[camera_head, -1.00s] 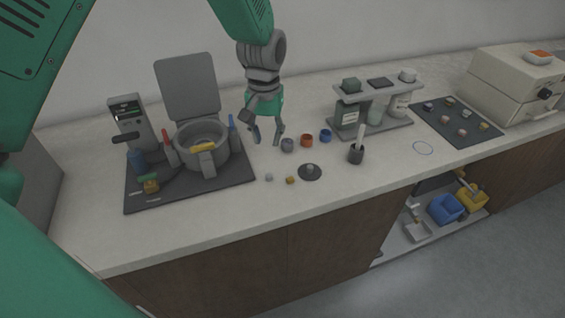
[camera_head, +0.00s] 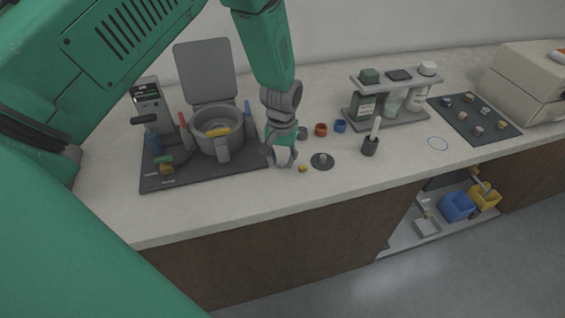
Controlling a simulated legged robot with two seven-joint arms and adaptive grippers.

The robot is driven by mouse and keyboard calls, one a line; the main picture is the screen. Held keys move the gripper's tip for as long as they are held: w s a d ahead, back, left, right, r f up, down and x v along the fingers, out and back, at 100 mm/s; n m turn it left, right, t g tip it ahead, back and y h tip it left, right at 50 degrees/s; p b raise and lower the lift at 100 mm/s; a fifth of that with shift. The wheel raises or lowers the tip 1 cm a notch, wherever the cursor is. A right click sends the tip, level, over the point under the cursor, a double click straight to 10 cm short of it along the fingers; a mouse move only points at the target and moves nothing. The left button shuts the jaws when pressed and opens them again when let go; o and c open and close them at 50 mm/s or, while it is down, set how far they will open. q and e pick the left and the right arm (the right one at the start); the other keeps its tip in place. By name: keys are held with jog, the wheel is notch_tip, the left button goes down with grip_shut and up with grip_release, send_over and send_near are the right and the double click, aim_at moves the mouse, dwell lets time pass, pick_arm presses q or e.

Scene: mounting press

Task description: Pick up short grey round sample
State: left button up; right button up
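My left gripper (camera_head: 282,162) points down over the counter, just left of the small yellow sample (camera_head: 303,169). Its two fingers look apart, low near the counter top. The small grey round piece that lay left of the yellow sample cannot be made out now; the fingers cover that spot. I cannot tell whether it sits between them. Another small grey round piece (camera_head: 322,157) stands on a dark disc (camera_head: 317,165) to the right of the gripper. My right gripper is not in view.
The mounting press (camera_head: 217,130) stands on a dark mat (camera_head: 190,178) left of the gripper. Orange (camera_head: 321,129) and blue (camera_head: 340,126) rings and a grey one (camera_head: 302,133) lie behind. A dark cup with a white-handled tool (camera_head: 370,146) is at right. The front counter strip is clear.

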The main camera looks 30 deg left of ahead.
pick_arm(q)
jog(key=shift+w+f, duration=0.1)
jog(key=shift+f, duration=0.55)
grip_shut()
